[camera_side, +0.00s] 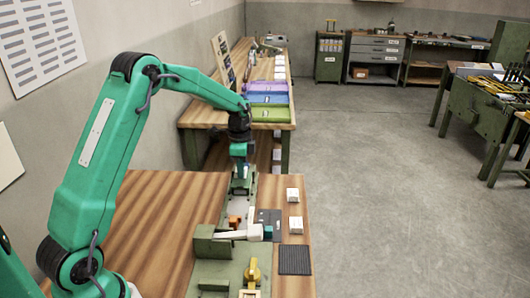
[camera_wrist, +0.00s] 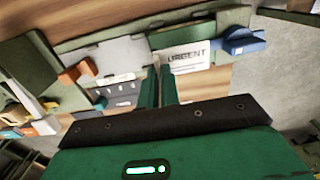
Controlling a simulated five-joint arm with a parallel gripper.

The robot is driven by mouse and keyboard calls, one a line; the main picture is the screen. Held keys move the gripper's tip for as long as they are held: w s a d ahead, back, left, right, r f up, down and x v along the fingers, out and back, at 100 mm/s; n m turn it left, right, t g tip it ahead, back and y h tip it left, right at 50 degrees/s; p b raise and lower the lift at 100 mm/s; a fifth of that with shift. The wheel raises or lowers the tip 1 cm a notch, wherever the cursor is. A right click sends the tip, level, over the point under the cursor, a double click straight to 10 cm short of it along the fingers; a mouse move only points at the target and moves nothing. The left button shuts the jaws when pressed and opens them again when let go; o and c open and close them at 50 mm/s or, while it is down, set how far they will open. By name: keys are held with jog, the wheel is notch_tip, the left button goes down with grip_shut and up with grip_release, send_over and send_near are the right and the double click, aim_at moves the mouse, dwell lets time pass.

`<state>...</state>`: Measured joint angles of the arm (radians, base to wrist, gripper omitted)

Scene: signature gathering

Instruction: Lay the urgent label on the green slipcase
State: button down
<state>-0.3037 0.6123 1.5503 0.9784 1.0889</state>
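A white label with the word URGENT (camera_wrist: 188,58) lies flat over a green surface in the wrist view, beside a blue piece. My gripper (camera_wrist: 160,62) reaches down to the label's left edge. Its two green fingers are close together with a narrow gap; I cannot tell whether they grip the label. In the side view, my gripper (camera_side: 241,178) is low over the far part of the near bench. The green slipcase (camera_side: 271,115) lies on the farther bench, at the near end of a row with purple and blue ones. It is well away from my gripper.
On the near bench (camera_side: 150,205) stand a green fixture with a white handle (camera_side: 236,235), an orange block (camera_side: 234,221), a dark plate (camera_side: 268,220), a ribbed black pad (camera_side: 295,260), white blocks (camera_side: 294,223) and a yellow knob (camera_side: 253,272). A gap separates the benches.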

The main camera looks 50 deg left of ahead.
jog(key=shift+f, duration=1.4)
jog(key=shift+f, duration=0.1)
jog(key=c, duration=1.6)
grip_release()
notch_tip(320, 180, up, 12)
jog(key=shift+r, duration=0.1)
